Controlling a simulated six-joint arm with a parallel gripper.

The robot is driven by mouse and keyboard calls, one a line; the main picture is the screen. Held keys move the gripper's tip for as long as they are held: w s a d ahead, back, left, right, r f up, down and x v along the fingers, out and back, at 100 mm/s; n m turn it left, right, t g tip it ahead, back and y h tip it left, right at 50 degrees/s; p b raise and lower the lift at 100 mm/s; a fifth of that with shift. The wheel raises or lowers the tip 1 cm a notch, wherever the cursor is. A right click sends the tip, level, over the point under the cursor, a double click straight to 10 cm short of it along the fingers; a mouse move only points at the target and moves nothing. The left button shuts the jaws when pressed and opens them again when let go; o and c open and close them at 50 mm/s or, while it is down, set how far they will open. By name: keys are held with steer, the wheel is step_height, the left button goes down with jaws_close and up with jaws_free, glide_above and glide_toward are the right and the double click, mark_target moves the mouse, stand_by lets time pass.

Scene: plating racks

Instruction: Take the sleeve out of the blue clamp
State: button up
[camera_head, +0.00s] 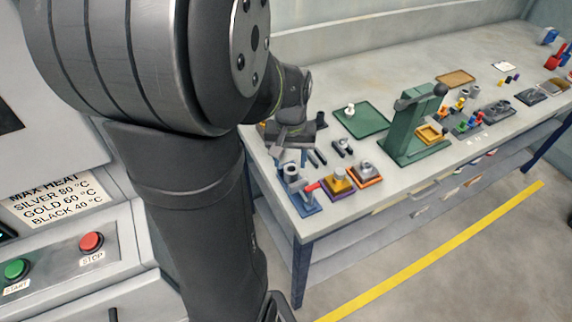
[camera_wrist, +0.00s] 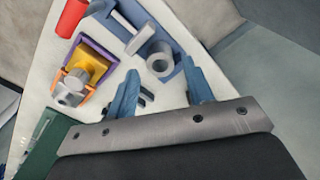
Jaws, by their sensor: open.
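The blue clamp (camera_head: 309,209) stands at the near left corner of the bench, with a red handle (camera_head: 312,187). In the wrist view the clamp (camera_wrist: 178,40) is at the top, with its grey jaw bar (camera_wrist: 142,39). The grey hollow sleeve (camera_wrist: 160,50) stands upright on the clamp beside this bar; whether they touch is unclear. The sleeve also shows in the head view (camera_head: 291,173). My gripper (camera_wrist: 163,76) is open and empty, its two blue fingers pointing toward the sleeve, one on either side of it in the picture. Their height above it is unclear.
A yellow block in a purple tray (camera_head: 340,194) and an orange tray (camera_head: 381,179) stand right of the clamp. Dark pins (camera_head: 318,157) lie behind. A green press (camera_head: 415,130) and green mat (camera_head: 380,125) are farther right. The bench edge is close to the clamp.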

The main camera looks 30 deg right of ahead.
mark_target(291, 170)
steer(key=shift+w+d+f, duration=0.1)
steer(key=shift+d+f, duration=0.05)
steer(key=shift+f, duration=1.2)
steer(key=shift+d+f, duration=0.1)
steer(key=shift+f, duration=1.2)
steer(key=shift+c, duration=0.5)
steer(key=c, duration=0.8)
